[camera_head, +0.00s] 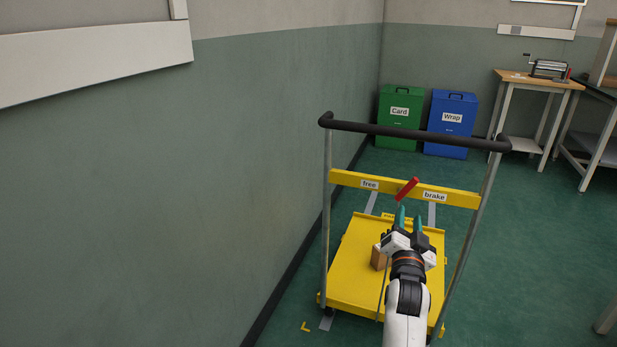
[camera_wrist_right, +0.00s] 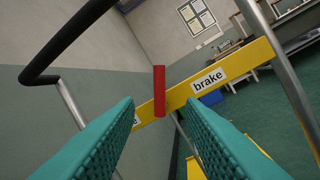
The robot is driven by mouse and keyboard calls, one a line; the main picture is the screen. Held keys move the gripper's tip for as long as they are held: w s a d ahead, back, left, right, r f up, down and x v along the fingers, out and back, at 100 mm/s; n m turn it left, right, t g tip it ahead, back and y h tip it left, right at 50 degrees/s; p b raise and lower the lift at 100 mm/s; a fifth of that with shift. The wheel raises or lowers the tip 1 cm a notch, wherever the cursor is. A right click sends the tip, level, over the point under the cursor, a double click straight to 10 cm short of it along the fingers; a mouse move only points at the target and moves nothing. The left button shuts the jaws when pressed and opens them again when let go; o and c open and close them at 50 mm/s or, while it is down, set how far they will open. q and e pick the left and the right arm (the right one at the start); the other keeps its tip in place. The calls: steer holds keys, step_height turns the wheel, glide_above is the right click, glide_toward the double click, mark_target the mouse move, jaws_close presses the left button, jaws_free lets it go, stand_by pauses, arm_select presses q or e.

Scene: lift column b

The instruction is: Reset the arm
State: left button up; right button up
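My right gripper (camera_head: 409,219) reaches forward over the yellow cart (camera_head: 352,262), its teal fingers pointing at the cart's yellow crossbar (camera_head: 348,179). In the right wrist view the two teal fingers (camera_wrist_right: 162,118) stand apart with nothing between them. The red lever (camera_head: 407,188) on the crossbar leans toward the "brake" label; it also shows in the right wrist view (camera_wrist_right: 159,92), just beyond the fingertips and apart from them. My left gripper is not in view.
The cart's black handle bar (camera_head: 415,134) stands above the crossbar. A brown box (camera_head: 378,258) sits on the cart deck, partly behind my arm. A wall runs close along the left. Green (camera_head: 400,117) and blue (camera_head: 451,124) bins and a workbench (camera_head: 536,82) stand at the back.

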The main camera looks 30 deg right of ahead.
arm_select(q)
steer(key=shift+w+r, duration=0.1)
